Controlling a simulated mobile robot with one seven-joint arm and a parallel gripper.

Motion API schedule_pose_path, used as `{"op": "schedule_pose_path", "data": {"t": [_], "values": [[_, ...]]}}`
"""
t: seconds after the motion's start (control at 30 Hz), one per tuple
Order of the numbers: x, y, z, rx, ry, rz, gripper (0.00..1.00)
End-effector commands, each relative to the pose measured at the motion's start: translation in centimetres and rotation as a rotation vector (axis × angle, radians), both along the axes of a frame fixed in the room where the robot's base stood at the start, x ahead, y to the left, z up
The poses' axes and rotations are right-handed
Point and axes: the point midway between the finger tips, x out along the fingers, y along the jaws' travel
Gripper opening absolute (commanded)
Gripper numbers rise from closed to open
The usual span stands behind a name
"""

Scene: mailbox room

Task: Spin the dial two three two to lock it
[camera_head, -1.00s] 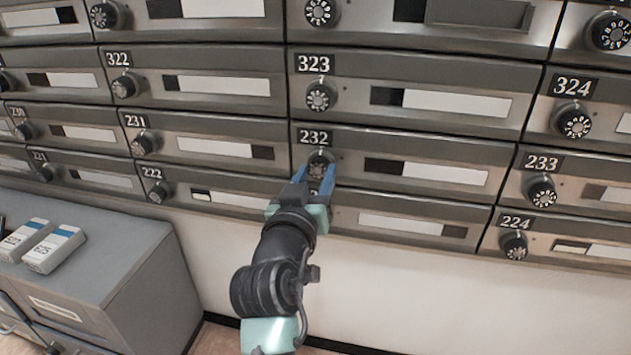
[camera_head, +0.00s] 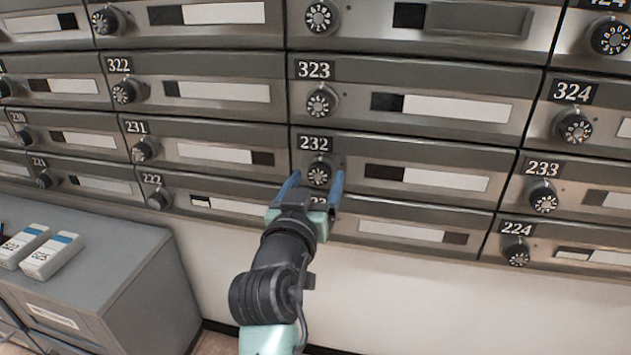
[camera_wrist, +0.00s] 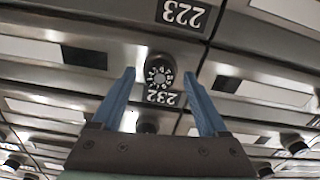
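The dial of box 232 (camera_head: 319,172) is a round black knob with white numbers around its face, directly under the 232 plate (camera_head: 315,143). My gripper (camera_head: 316,177) is open, with its two blue fingers on either side of the dial as seen from the head. In the wrist view, the dial (camera_wrist: 158,73) shows upside down between the open fingertips (camera_wrist: 159,76), with a gap on each side. The fingers appear apart from the dial. The plate below the dial is partly hidden by my gripper in the head view.
Dial 323 (camera_head: 321,101) is directly above, and dials 231 (camera_head: 144,150) and 233 (camera_head: 543,196) are to the sides. A grey cabinet (camera_head: 110,260) with white boxes (camera_head: 52,255) stands at lower left. The wall below the mailboxes is bare.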

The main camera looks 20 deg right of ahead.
Motion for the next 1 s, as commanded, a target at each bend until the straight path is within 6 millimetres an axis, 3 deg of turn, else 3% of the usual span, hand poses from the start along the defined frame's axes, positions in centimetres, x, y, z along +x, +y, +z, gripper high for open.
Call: {"op": "schedule_pose_path", "data": {"t": [0.37,0.8,1.0], "values": [[-1.0,0.8,0.1,-0.002,0.001,0.002,0.77],[-7.9,5.5,0.1,-0.003,0.003,0.004,0.77],[-10.0,6.9,0.0,-0.001,0.002,0.002,0.77]]}}
